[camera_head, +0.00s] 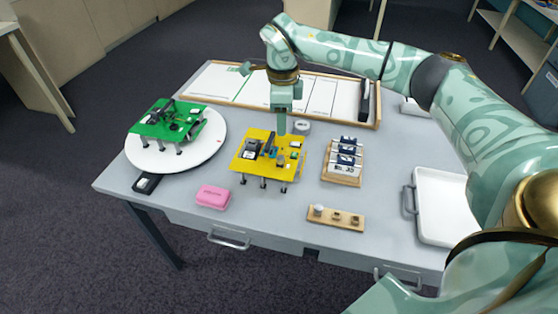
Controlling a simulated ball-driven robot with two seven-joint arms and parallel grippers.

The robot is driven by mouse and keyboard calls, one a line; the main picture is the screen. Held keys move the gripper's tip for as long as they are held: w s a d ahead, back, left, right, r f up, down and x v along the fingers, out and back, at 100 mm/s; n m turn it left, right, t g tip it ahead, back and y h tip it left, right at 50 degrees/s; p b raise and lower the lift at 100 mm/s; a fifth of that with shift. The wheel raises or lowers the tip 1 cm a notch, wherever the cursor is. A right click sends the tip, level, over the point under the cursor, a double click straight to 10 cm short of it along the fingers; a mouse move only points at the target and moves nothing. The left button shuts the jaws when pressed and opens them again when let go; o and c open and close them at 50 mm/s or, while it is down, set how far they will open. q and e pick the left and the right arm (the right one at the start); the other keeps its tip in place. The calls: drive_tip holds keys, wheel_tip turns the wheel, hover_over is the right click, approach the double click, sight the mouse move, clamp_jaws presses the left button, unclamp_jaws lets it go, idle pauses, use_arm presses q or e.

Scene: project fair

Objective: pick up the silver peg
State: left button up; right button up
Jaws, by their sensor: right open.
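A small wooden block (347,222) near the front edge of the table holds a few short pegs in a row. The leftmost peg (319,209) is pale and looks silver; the others look darker and brownish. My right gripper (282,128) points down just above or behind the back edge of the yellow circuit board (246,168). It is behind and to the left of the wooden block, apart from the pegs. It is open and looks empty, though its fingertips are small in the picture. My left gripper is out of view.
A green board (150,128) stands on a white turntable (205,146) at left. A wood-framed whiteboard (216,82) lies behind.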

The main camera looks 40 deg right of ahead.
drive_tip(key=b, duration=0.2)
hover_over(280, 158)
drive_tip(key=f, duration=0.7)
drive_tip(key=shift+w+d+f, duration=0.1)
drive_tip(key=shift+d, duration=0.2)
drive_tip(key=shift+a+f, duration=0.1)
drive_tip(key=shift+f, duration=0.3)
wheel_tip(280, 158, down, 5)
drive_tip(key=shift+a+r+b, duration=0.1)
drive_tip(key=shift+r+b, duration=0.05)
drive_tip(key=shift+b, duration=1)
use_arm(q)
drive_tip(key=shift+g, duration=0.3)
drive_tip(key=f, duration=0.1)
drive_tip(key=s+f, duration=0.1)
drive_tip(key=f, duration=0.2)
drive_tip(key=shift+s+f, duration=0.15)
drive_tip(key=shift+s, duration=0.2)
use_arm(e)
drive_tip(key=shift+r, duration=0.15)
clamp_jaws()
